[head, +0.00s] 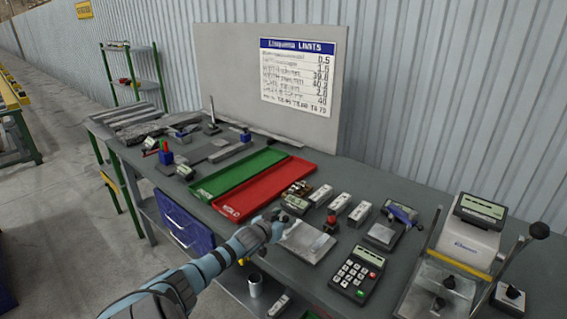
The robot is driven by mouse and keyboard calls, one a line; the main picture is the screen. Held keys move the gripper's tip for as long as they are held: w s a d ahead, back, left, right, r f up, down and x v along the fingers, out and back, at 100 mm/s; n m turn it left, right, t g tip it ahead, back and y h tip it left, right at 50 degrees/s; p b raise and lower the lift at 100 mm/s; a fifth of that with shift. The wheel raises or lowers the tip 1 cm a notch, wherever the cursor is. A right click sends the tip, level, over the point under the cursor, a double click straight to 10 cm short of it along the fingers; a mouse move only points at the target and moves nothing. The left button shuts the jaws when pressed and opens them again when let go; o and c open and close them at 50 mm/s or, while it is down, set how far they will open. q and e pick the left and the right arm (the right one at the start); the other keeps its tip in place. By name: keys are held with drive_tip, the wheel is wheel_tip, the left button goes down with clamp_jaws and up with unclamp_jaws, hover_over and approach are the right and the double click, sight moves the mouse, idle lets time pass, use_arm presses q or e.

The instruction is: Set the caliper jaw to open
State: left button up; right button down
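My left arm comes in from the bottom left, and its gripper (279,215) is over the front of the grey workbench (420,190), beside a flat metal plate (306,241). The fingers are small and dark here, so I cannot tell whether they are open or shut. My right gripper is out of view. I cannot pick out the caliper or its jaw with certainty. A blue-topped device with a small display (401,214) stands right of the plate, and small display units (185,171) lie at the left part of the bench.
Green (236,172) and red (265,188) trays lie mid-bench. A red button (331,223), several small grey blocks (339,203) and a keypad (356,273) are near the gripper. A large tester with levers (465,240) stands at right. A limits board (297,75) stands behind.

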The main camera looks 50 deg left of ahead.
use_arm(q)
drive_tip(key=v, duration=1.2)
idle(0.5)
